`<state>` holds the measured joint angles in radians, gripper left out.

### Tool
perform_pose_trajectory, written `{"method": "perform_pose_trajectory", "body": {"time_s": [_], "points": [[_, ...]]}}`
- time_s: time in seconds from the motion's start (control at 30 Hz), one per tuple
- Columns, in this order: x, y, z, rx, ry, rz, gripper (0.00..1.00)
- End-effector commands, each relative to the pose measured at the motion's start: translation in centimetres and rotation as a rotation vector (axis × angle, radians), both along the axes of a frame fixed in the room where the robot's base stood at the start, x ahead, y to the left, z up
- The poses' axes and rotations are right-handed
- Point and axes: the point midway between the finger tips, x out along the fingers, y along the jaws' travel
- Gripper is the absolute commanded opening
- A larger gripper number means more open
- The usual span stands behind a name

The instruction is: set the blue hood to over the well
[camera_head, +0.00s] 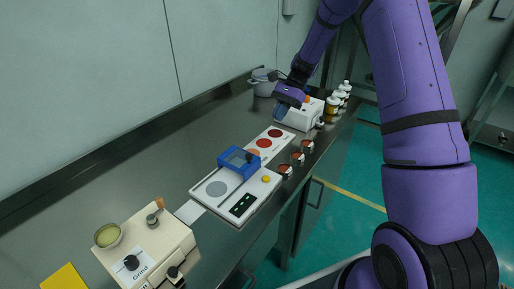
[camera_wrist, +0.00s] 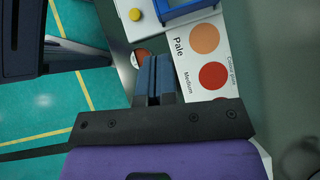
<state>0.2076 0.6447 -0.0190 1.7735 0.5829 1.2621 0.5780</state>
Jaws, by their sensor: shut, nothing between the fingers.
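The blue hood (camera_head: 239,163) is a blue frame with a greyish window. It sits on the white device (camera_head: 262,190), at the end nearest the color card. A round grey disc, perhaps the well (camera_head: 216,188), lies bare on the device to the left of the hood. Part of the hood (camera_wrist: 190,9) shows at the top edge of the wrist view. My gripper (camera_head: 281,111) is shut and empty, above the counter to the upper right of the hood and apart from it. Its fingers (camera_wrist: 154,72) are together in the wrist view.
The color card (camera_head: 270,141) has pale to dark red discs. Several small cups (camera_head: 297,159) stand along the counter's front edge. A white machine (camera_head: 301,114), bottles (camera_head: 333,104) and a pot (camera_head: 263,85) stand beyond. A grinder (camera_head: 150,246) is at the near left.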

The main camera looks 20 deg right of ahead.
Motion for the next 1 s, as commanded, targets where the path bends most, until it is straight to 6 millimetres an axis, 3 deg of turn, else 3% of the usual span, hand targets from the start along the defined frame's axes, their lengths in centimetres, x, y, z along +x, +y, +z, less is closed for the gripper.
{"method": "perform_pose_trajectory", "body": {"time_s": [0.47,1.0], "points": [[-0.3,0.6,-0.8,0.000,0.002,0.001,0.00],[-2.9,6.2,-7.9,0.000,0.002,0.003,0.00]]}}
